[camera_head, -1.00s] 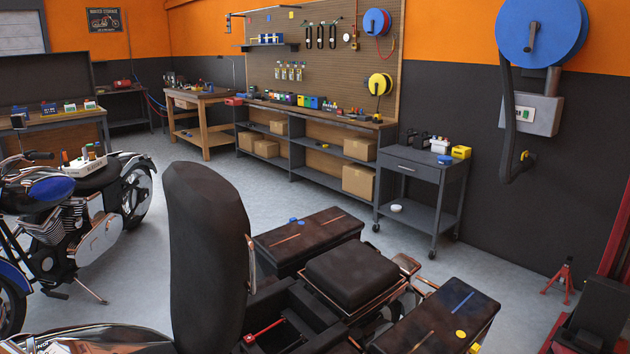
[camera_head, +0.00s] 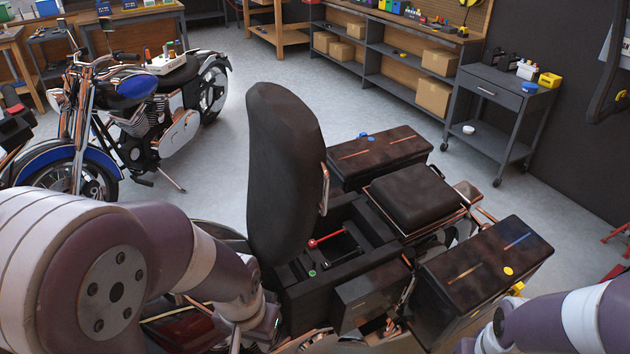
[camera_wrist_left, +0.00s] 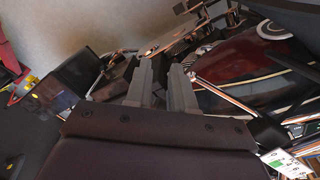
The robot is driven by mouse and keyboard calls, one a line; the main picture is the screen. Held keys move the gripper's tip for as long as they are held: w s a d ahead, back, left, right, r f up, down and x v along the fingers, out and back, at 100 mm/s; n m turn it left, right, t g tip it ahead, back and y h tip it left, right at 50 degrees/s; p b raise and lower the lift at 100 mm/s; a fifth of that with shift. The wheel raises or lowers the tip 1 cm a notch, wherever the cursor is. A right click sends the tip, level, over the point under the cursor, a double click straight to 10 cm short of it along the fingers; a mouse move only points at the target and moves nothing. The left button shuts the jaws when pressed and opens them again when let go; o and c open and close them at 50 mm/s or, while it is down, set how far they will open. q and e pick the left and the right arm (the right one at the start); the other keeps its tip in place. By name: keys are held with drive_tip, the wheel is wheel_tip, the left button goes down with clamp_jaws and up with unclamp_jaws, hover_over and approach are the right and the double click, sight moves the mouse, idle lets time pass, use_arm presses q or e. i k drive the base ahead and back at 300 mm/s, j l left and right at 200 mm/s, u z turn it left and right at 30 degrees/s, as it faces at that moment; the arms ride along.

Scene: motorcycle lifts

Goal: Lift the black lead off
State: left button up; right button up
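A motorcycle with its black seat (camera_head: 285,170) tipped upright stands before me, an open black bay (camera_head: 345,245) beside the seat. A red lead or bar (camera_head: 326,239) with a round end lies across the bay. A small green round piece (camera_head: 312,273) sits on the bay's near edge. I cannot pick out a black lead against the dark parts. My left gripper (camera_head: 250,335) is low, left of and nearer than the bay, partly hidden. In the left wrist view its two grey fingers (camera_wrist_left: 162,68) are apart with nothing between them. My right arm enters at lower right; its gripper is out of frame.
Dark side cases (camera_head: 380,155) and (camera_head: 485,265) flank a black pad (camera_head: 415,195) beyond the bay. A blue motorcycle (camera_head: 130,110) stands at left. A grey cart (camera_head: 500,110) and shelves stand behind. Grey floor (camera_head: 225,160) lies clear between the motorcycles.

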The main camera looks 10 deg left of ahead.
sight(326, 266)
drive_tip(key=i+l, duration=0.25)
drive_tip(key=l, duration=0.2)
drive_tip(key=i+l+u, duration=0.1)
drive_tip(key=i, duration=0.3)
drive_tip(key=i+l+u, duration=0.1)
drive_tip(key=i, duration=0.35)
drive_tip(key=i+l+u, duration=0.1)
drive_tip(key=i+l, duration=0.2)
drive_tip(key=i, duration=0.1)
